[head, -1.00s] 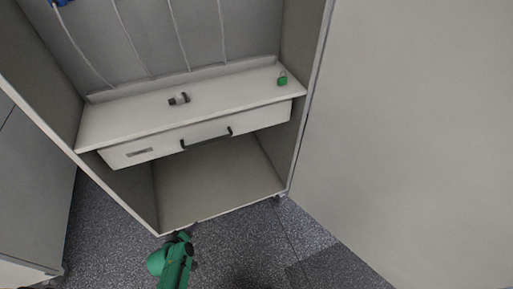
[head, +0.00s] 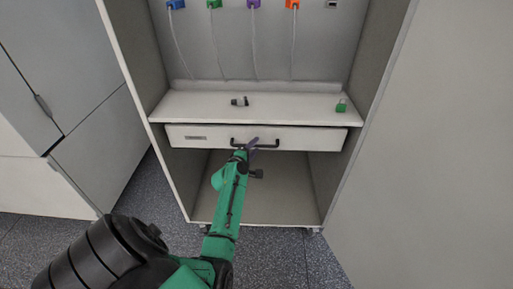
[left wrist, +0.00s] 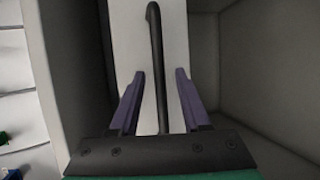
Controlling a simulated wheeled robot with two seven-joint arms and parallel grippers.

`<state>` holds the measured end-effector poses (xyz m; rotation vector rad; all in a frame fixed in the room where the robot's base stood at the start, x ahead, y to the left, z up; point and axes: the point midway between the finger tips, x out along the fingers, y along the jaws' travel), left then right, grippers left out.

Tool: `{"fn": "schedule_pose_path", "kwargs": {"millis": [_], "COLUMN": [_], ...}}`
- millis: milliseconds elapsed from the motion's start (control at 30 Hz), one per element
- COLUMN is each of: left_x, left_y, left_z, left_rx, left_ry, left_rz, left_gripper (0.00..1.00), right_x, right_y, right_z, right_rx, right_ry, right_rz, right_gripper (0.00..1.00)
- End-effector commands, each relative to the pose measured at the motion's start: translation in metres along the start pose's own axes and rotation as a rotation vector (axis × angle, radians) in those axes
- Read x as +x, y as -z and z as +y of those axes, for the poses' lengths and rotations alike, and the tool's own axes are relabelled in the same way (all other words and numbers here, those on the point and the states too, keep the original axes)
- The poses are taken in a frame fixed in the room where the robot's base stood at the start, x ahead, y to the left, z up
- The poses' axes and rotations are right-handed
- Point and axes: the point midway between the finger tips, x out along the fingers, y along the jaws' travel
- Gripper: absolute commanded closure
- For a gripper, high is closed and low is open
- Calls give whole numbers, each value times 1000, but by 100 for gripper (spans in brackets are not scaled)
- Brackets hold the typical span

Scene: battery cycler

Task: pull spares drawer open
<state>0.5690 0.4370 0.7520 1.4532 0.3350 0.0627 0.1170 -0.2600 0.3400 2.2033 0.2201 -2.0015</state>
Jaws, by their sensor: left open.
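The spares drawer (head: 310,139) is a pale front with a small label at its left, under a shelf in the open cabinet. It looks shut or nearly so; I cannot tell exactly. Its dark bar handle (head: 268,146) sits at the middle of the front. My left gripper (head: 252,146) is at the left part of the handle. In the left wrist view the purple fingers of my left gripper (left wrist: 160,74) are apart, one on each side of the handle (left wrist: 155,45), with the drawer front (left wrist: 178,50) behind. No grip on the bar shows. My right gripper is not in view.
On the shelf (head: 290,105) lie a small dark and light cylinder (head: 239,101) and a green padlock-like item (head: 341,106). Coloured connectors with cables (head: 293,4) hang above. The compartment below the drawer (head: 285,190) is empty apart from my arm in front. Grey cabinets (head: 75,140) stand at left.

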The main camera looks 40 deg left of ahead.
Motion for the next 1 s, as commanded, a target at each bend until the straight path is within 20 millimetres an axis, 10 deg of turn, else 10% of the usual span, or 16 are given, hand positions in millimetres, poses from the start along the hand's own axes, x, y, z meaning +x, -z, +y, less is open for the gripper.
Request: {"fn": "schedule_pose_path", "kwargs": {"millis": [333, 500, 1000], "left_x": [13, 12, 12], "left_y": [0, 0, 0], "left_z": [0, 0, 0], "left_rx": [2, 2, 1], "left_ry": [1, 1, 1], "left_rz": [0, 0, 0], "left_gripper": [53, 100, 100], "right_x": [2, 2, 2], "right_y": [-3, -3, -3], "right_z": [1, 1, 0], "right_rx": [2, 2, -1], "right_ry": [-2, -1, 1], "right_rz": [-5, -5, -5], "right_gripper": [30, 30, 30]}}
